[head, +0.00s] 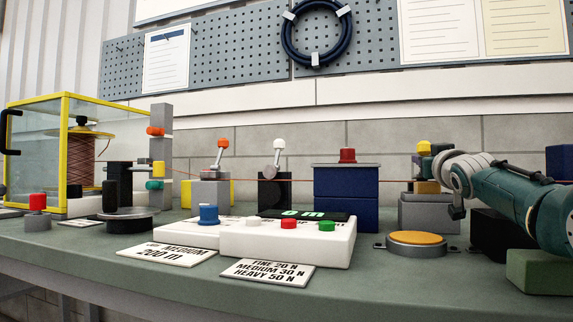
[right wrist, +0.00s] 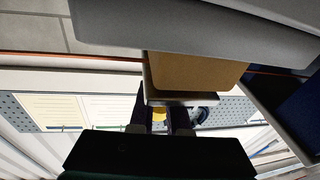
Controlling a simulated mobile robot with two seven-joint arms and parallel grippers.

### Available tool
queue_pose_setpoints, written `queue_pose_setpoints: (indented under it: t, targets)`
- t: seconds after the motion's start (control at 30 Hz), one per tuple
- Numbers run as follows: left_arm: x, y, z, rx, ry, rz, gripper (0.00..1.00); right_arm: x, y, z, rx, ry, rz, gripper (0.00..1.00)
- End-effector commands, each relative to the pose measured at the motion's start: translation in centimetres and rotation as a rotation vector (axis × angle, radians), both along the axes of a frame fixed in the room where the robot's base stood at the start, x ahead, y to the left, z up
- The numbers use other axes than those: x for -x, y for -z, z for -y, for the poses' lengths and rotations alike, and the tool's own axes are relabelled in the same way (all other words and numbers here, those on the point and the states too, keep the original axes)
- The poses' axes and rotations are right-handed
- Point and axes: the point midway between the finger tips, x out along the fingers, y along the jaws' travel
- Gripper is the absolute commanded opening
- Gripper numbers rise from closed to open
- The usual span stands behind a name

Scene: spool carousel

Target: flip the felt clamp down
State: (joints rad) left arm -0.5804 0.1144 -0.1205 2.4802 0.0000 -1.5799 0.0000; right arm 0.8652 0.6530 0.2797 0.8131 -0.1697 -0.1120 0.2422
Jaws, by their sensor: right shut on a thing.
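The felt clamp (head: 427,187) is at the right of the bench, a tan felt pad on a grey block (head: 430,212). A yellow knob (head: 424,147) shows above it. My right gripper (head: 430,163) reaches in from the right and is at the knob. In the right wrist view the two dark fingers close around the yellow knob (right wrist: 158,115), beside a thin grey plate and the tan felt (right wrist: 195,72). The fingers partly hide the knob and the clamp's upper part. My left gripper is not in view.
A thin copper-coloured wire runs along the bench at clamp height. An orange round button (head: 417,238) lies in front of the clamp. A blue box (head: 346,195) with a red knob stands to its left. A white control panel (head: 290,243) is at centre front.

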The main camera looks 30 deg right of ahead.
Motion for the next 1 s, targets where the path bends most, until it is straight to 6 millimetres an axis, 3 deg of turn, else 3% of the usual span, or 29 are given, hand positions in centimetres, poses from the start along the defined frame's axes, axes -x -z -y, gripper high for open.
queue_pose_setpoints:
  t: [0.03, 0.07, 0.1, 0.4, 0.73, 0.87, 1.0]
  targets:
    - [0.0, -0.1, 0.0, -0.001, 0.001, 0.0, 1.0, 0.1, -1.3, 0.0, 0.017, -0.001, 0.026, 0.0]
    - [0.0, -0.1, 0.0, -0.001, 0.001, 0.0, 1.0, 0.1, -1.3, 0.0, 0.017, -0.002, 0.027, 0.0]
    - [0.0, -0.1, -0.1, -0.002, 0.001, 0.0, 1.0, 0.1, -1.3, 0.0, 0.017, -0.002, 0.027, 0.17]
    - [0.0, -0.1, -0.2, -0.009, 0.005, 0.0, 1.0, 0.1, -1.1, 0.0, 0.013, -0.002, 0.023, 0.49]
    - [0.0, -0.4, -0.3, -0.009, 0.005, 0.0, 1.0, 0.0, -1.4, 0.0, 0.011, -0.002, 0.016, 0.49]
    - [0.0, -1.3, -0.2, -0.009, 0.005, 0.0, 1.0, 0.0, -3.7, 0.0, 0.011, -0.002, 0.018, 0.49]
    - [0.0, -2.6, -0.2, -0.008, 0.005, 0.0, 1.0, 0.1, -7.4, 0.0, 0.013, -0.002, 0.019, 0.49]
